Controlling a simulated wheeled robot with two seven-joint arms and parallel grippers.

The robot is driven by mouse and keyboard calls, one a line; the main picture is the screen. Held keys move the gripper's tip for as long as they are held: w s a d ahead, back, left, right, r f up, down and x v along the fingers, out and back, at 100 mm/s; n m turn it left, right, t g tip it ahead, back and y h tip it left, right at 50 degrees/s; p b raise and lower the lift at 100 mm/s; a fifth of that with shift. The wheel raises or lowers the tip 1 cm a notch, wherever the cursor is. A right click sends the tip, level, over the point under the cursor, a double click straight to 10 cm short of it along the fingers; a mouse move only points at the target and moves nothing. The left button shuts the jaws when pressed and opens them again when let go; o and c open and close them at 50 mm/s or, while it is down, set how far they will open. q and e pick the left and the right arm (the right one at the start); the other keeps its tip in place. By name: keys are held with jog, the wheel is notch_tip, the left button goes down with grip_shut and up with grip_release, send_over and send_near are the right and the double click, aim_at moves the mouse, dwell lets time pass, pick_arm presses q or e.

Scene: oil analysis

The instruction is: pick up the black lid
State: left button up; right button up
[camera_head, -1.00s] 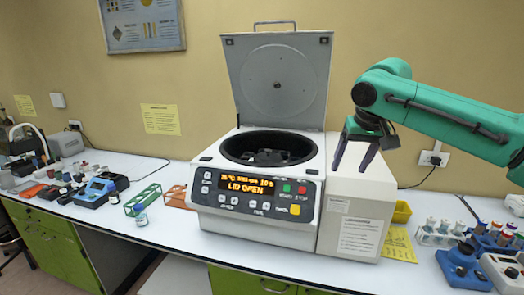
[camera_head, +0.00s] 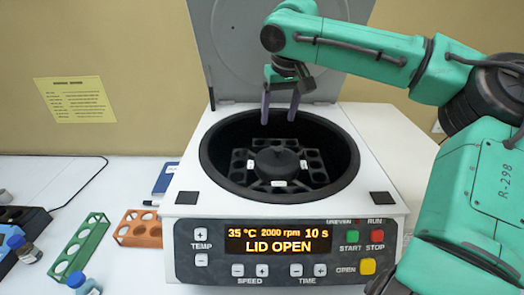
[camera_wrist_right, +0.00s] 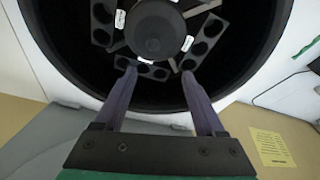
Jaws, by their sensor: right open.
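A round black lid-like cap with a small knob (camera_head: 277,158) sits at the centre of the rotor in the open centrifuge bowl; it also shows in the right wrist view (camera_wrist_right: 153,30). I cannot tell if it is separate from the rotor. My right gripper (camera_head: 278,121) is open and empty, pointing down over the rear part of the bowl, behind the cap. In the right wrist view its fingertips (camera_wrist_right: 159,74) are apart, with the cap beyond them. My left gripper is not in view.
The centrifuge (camera_head: 385,185) has its big lid (camera_head: 235,50) raised behind my right gripper. The bowl rim surrounds the rotor's black tube holders (camera_head: 314,165). An orange rack (camera_head: 135,235) and a green rack (camera_head: 80,245) stand to the left on the white bench.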

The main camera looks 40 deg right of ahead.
jog(key=p, duration=0.2)
send_near(279, 149)
jog(key=s+f, duration=0.2)
jog(key=w+f, duration=0.2)
jog(key=shift+w+p, duration=0.3)
jog(key=shift+p, duration=0.1)
jog(key=f, duration=0.1)
jog(key=w+f+p, duration=0.1)
jog(key=w+f, duration=0.1)
jog(key=shift+d+f+p, duration=0.25)
jog(key=shift+d+p, duration=0.05)
jog(key=shift+p, duration=0.05)
jog(key=shift+w+f, duration=0.1)
jog(key=shift+f, duration=0.25)
jog(key=shift+s+d, duration=0.1)
jog(key=shift+s, duration=0.1)
jog(key=shift+s+r, duration=0.1)
jog(key=shift+s, duration=0.15)
jog(key=c, duration=0.4)
jog(key=shift+w, duration=0.1)
grip_shut()
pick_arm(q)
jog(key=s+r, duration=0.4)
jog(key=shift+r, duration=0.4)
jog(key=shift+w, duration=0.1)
